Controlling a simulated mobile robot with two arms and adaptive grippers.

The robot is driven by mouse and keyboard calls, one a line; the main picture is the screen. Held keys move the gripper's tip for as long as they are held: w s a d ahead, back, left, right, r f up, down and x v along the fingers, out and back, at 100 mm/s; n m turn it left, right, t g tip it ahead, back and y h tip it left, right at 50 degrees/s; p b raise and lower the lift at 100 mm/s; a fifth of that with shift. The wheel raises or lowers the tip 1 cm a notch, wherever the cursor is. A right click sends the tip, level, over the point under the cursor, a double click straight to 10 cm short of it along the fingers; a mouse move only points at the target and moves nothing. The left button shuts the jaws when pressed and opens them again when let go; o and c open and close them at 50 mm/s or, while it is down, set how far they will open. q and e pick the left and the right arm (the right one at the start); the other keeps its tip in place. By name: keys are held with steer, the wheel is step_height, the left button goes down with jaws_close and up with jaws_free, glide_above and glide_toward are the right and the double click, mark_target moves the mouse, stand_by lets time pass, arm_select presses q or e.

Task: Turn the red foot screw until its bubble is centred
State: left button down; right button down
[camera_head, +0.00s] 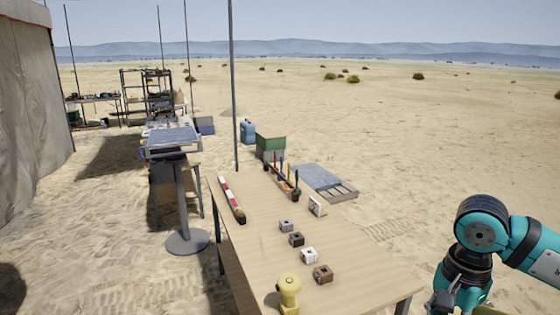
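A wooden table (264,252) stands ahead of me. I cannot make out a red foot screw or a bubble anywhere in view. A yellow device (288,291) with a rounded top stands at the table's near edge, cut off by the bottom of the picture. My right arm comes in from the right, beside the table. Part of what looks like my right gripper (449,300) shows at the bottom edge, apart from the table; its fingers are not clear. My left gripper is not in view.
Several small blocks (296,239) stand in a row along the table. A red and white striped bar (231,199) lies on its left side. A rack of coloured tools (282,180) is at the far end. A pedestal stand (186,240) is left of the table. Open sand lies right.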

steer(key=shift+w+d, duration=0.15)
stand_by(0.4)
steer(key=shift+a+b, duration=0.2)
steer(key=shift+b, duration=0.25)
steer(key=shift+a+r+p, duration=0.15)
steer(key=shift+r+p, duration=1.5)
steer(key=shift+r, duration=1.35)
steer(key=shift+a, duration=0.15)
